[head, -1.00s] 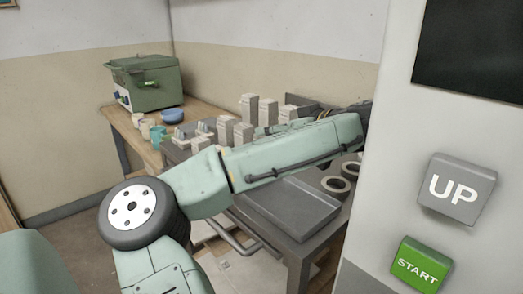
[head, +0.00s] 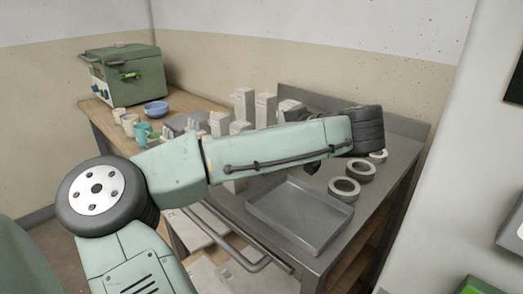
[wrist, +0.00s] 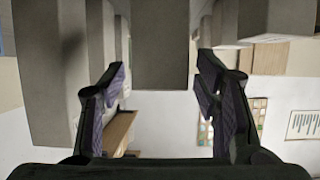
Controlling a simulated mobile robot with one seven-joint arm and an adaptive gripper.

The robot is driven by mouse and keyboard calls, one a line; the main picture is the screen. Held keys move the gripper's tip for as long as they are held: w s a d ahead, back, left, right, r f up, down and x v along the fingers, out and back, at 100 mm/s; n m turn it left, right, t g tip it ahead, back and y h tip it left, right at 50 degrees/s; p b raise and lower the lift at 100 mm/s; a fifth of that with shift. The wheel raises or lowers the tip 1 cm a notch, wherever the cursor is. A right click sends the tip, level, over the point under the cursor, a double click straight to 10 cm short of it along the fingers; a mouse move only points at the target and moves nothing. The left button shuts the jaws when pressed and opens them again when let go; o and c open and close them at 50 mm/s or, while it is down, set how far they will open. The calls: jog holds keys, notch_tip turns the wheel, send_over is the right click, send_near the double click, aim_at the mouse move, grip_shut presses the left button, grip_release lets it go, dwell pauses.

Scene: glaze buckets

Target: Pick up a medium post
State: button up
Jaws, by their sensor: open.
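Several pale grey square posts of different heights stand grouped on the metal table behind my arm in the head view, including a tall post (head: 244,104) and another tall post (head: 265,110). My arm hides the lower parts of some. I cannot tell which ones are medium. In the wrist view my gripper (wrist: 161,68) is open, its two fingers apart with nothing held between them. A grey post (wrist: 160,45) shows between the fingers, ending near the fingertip level. Other posts stand at the left (wrist: 55,70) and right (wrist: 268,18).
A shallow grey tray (head: 300,240) lies on the table's front part, with pale rings (head: 345,190) to its right. A green box-shaped machine (head: 125,75), a blue bowl (head: 156,108) and cups (head: 130,123) stand on the wooden table at left. A wall borders the table behind.

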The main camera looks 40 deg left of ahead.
grip_shut()
dwell(0.8)
